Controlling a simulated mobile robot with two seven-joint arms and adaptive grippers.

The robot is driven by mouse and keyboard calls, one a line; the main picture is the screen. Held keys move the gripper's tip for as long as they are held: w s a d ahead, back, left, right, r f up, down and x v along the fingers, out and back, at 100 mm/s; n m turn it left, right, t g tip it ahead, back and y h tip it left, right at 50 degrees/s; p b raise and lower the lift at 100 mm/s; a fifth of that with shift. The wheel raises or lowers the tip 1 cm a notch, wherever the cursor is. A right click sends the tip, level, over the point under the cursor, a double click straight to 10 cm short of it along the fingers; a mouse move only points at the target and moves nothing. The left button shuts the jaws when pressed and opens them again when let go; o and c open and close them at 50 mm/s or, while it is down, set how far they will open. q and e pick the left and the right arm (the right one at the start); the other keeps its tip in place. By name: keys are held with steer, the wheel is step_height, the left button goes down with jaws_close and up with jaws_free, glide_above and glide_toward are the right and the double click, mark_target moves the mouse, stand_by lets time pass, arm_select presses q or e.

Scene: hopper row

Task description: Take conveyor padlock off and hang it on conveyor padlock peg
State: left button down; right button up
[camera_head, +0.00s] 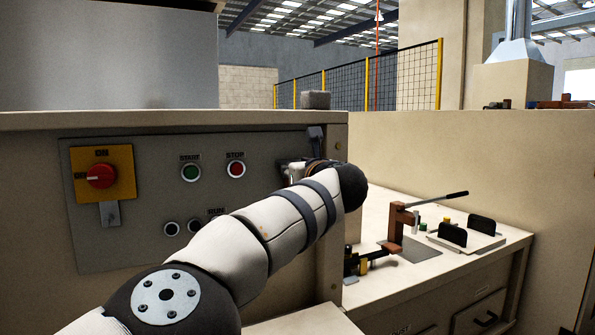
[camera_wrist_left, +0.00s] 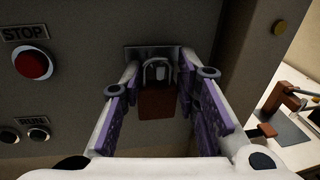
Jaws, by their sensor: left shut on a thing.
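The conveyor padlock (camera_wrist_left: 157,106) has a reddish-brown body and a silver shackle, and hangs upright in front of a small grey plate (camera_wrist_left: 134,54) in the left wrist view. My left gripper (camera_wrist_left: 158,84) is shut on the padlock, with purple-padded fingers on both sides of it. Whether the shackle is still through a hasp cannot be told. In the head view my left arm hides the padlock and most of the gripper. I cannot make out the padlock peg for certain. My right gripper is in neither view.
The grey control panel (camera_head: 150,240) carries a red rotary switch (camera_head: 101,176), a green START button (camera_head: 190,172) and a red STOP button (camera_head: 236,169). A bench (camera_head: 400,280) at right holds a brown lever press (camera_head: 398,222) and black-handled parts (camera_head: 452,234). A wall stands further right.

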arm_select(q)
steer(key=c, duration=1.2)
jaws_free()
steer(key=shift+o, duration=0.2)
steer(key=v, duration=0.7)
steer(key=shift+s, duration=0.3)
